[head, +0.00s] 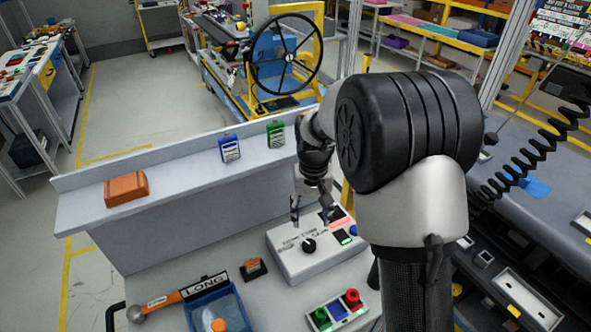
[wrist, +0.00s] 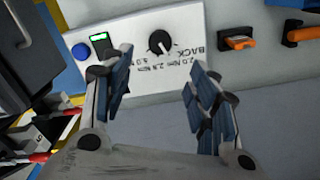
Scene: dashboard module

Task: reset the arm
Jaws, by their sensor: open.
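My gripper (head: 312,207) hangs just above and behind the white control box on the bench in the head view. Its two fingers are apart and nothing is between them; the open gripper also shows in the wrist view (wrist: 160,90). The control box (head: 290,262) has a black knob (head: 309,245), a lit green indicator (head: 346,240), a red-lit area and a blue button (head: 353,230). In the wrist view the box (wrist: 140,35) lies beyond the fingertips, with its knob (wrist: 159,42) between them and apart from them. My arm hides part of the bench to the right.
A raised shelf (head: 180,175) behind the box holds an orange case (head: 126,189), a blue device (head: 229,148) and a green device (head: 276,134). On the bench lie an orange-handled tool (head: 165,301), a blue bin (head: 238,292), an orange-black block (head: 253,268) and a button panel (head: 338,311).

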